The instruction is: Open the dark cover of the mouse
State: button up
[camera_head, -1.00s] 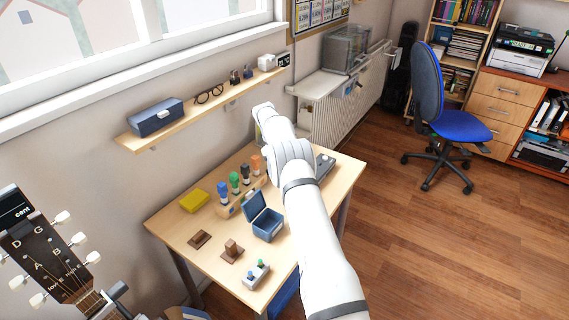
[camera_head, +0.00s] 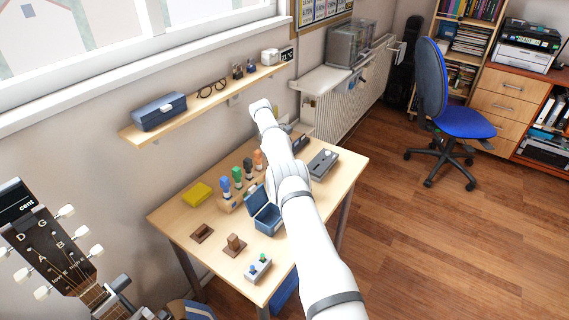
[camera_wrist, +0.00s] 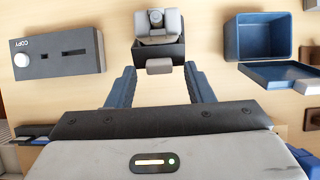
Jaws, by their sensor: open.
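In the wrist view a small grey object with a dark part (camera_wrist: 174,51), apparently the mouse and its dark cover, lies at the top centre. A grey tab (camera_wrist: 159,66) sticks out from the dark part toward me. My gripper (camera_wrist: 159,72) is open, one finger on each side of this tab, with a gap on both sides. I cannot tell from this view how high the fingers are. My arm hides the mouse and my gripper in the head view.
A grey box marked COPY with a white knob (camera_wrist: 60,54) lies left in the wrist view. An open blue box (camera_wrist: 262,42) stands right, its lid out toward the gripper side. Stamps, a yellow block (camera_head: 197,194) and brown blocks occupy the desk (camera_head: 190,262). A shelf (camera_head: 200,104) hangs above.

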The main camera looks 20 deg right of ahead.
jog(key=shift+r, duration=0.15)
notch_tip(320, 180, up, 10)
jog(key=p, duration=0.6)
dwell(0.3)
